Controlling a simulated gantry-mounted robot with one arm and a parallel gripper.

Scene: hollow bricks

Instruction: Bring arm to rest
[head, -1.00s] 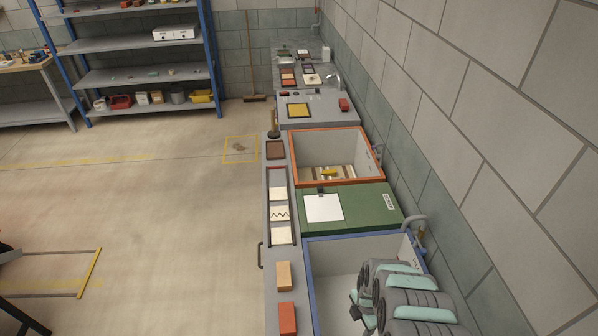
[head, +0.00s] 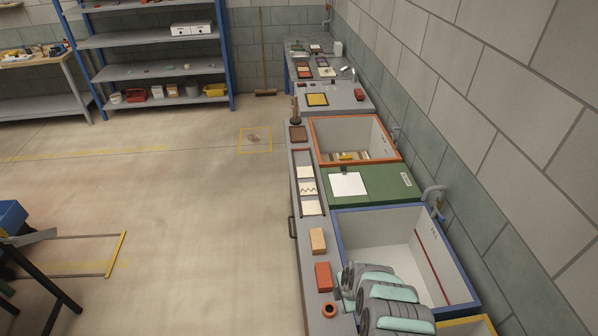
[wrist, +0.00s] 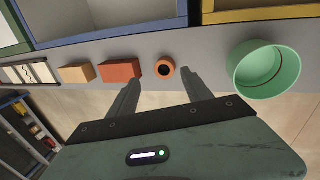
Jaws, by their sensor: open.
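My arm with its gripper reaches in from the bottom right of the head view, over the front of the blue-rimmed basin; the fingertips are hard to make out there. In the wrist view my gripper (wrist: 158,83) shows two dark fingers spread apart with nothing held between them. Past the fingertips, on the grey counter edge, stands a small orange ring-shaped item (wrist: 164,68) with a dark centre; it also shows in the head view (head: 329,310). I cannot tell the exact gap between it and the fingers.
A red brick (head: 323,276) and a tan brick (head: 318,241) lie on the counter ledge. A green bowl (wrist: 265,70) stands right of the gripper. Blue-rimmed (head: 392,209) and orange-rimmed (head: 353,117) basins line the wall. Open floor (head: 180,200) lies to the left.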

